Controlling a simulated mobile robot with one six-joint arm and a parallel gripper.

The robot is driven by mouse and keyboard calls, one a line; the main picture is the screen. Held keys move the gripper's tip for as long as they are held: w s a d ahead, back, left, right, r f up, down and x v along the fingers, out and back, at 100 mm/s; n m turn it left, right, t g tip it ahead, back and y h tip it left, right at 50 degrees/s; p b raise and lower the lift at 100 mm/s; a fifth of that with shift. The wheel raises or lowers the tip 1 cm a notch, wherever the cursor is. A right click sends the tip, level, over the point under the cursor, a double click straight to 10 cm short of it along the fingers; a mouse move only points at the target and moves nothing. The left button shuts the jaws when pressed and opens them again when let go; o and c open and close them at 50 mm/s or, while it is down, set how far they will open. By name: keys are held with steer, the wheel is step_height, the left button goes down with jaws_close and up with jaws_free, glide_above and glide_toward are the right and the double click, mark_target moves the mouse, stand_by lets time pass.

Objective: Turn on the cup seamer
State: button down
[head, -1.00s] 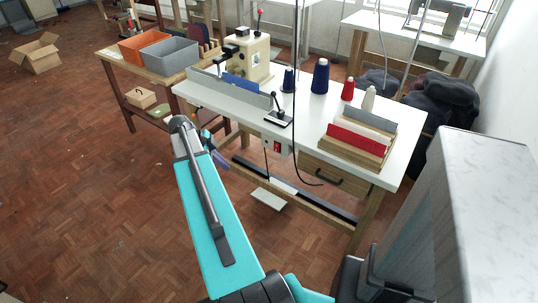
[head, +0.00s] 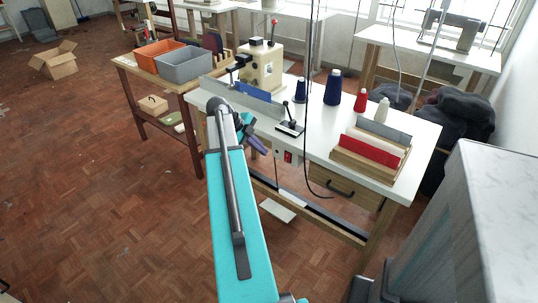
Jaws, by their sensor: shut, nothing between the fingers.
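The cream machine (head: 264,66) at the back of the white table looks like the cup seamer. It has a red-knobbed lever on top and dark fittings on its left side. A small switch box with a red part (head: 288,157) hangs under the table's front edge. My gripper (head: 259,146) is shut and empty, with purple fingers. In the picture it shows at the table's front edge, left of the switch box and apart from it. My arm hides part of the table's left front. Whether the switch is on cannot be told.
The white table (head: 326,112) carries thread cones (head: 332,88), a clamp lever (head: 291,126) and a rack of coloured folders (head: 372,147). A black cable (head: 309,150) hangs before its front. A drawer (head: 345,186) and pedal (head: 277,210) sit below. The floor at left is open.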

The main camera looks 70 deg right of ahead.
mark_target(288, 161)
steer(key=shift+s+d+f+p, duration=0.2)
steer(key=shift+s+d+f, duration=0.7)
steer(key=shift+d+f, duration=0.4)
steer(key=shift+s+d+f+p, duration=0.15)
steer(key=shift+s+d+f, duration=0.85)
steer(key=shift+f, duration=0.5)
steer(key=shift+s+d+f+p, duration=0.2)
steer(key=shift+s+d+f, duration=0.65)
steer(key=shift+d+f, duration=0.5)
steer(key=shift+a+f, duration=0.1)
steer(key=shift+s+f+b, duration=0.1)
steer(key=shift+s+b, duration=0.2)
steer(key=shift+b, duration=0.2)
steer(key=shift+w, duration=0.35)
steer(key=shift+r, duration=0.3)
steer(key=shift+r, duration=0.5)
steer(key=shift+r, duration=0.1)
